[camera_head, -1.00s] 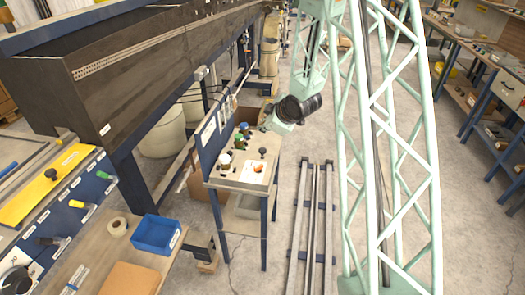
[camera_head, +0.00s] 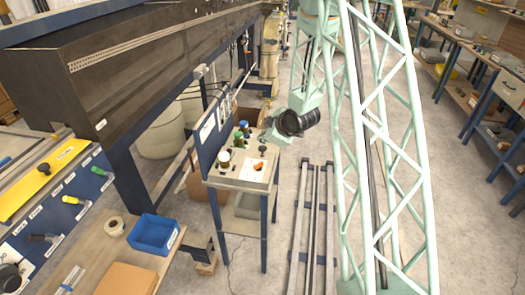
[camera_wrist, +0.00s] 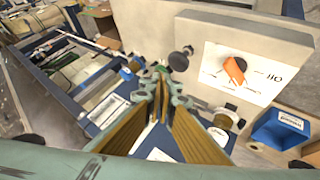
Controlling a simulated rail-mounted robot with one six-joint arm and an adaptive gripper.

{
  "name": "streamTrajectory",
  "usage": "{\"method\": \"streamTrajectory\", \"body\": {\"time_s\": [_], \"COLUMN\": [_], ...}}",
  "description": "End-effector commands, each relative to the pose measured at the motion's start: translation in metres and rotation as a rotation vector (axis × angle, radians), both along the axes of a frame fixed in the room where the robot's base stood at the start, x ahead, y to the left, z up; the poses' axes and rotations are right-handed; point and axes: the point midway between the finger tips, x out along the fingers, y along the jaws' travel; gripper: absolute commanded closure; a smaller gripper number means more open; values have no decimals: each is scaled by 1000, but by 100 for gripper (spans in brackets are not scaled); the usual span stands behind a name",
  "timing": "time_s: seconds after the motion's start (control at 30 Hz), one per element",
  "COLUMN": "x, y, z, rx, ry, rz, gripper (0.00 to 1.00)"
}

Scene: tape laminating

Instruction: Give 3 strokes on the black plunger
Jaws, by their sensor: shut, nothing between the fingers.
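The black plunger (camera_wrist: 180,60) is a round black knob on a short stem, standing out from the pale face of a control box. It also shows in the head view (camera_head: 263,149) on top of the box. My gripper (camera_wrist: 160,76) is shut and empty in the wrist view. Its fingertips appear just left of and below the plunger, apart from it in the picture; the exact distance is hard to judge. In the head view the fingers are not clearly visible, and my wrist is above and right of the box.
An orange selector (camera_wrist: 234,70) sits on a white label beside the plunger. Green (camera_head: 238,135) and blue (camera_head: 244,125) knobs crowd the box's far side. A blue bin (camera_head: 154,233) stands on the bench at lower left. Floor rails (camera_head: 313,235) lie right of the box.

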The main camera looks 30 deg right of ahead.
Motion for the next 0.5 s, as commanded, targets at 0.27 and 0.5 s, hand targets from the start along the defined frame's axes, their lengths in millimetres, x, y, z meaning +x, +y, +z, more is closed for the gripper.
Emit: {"method": "streamTrajectory", "body": {"time_s": [0.27, 0.5], "x": [0, 0], "y": [0, 0], "z": [-13, -15], "rx": [0, 0], "ry": [0, 0], "rz": [0, 0], "gripper": [100, 100]}}
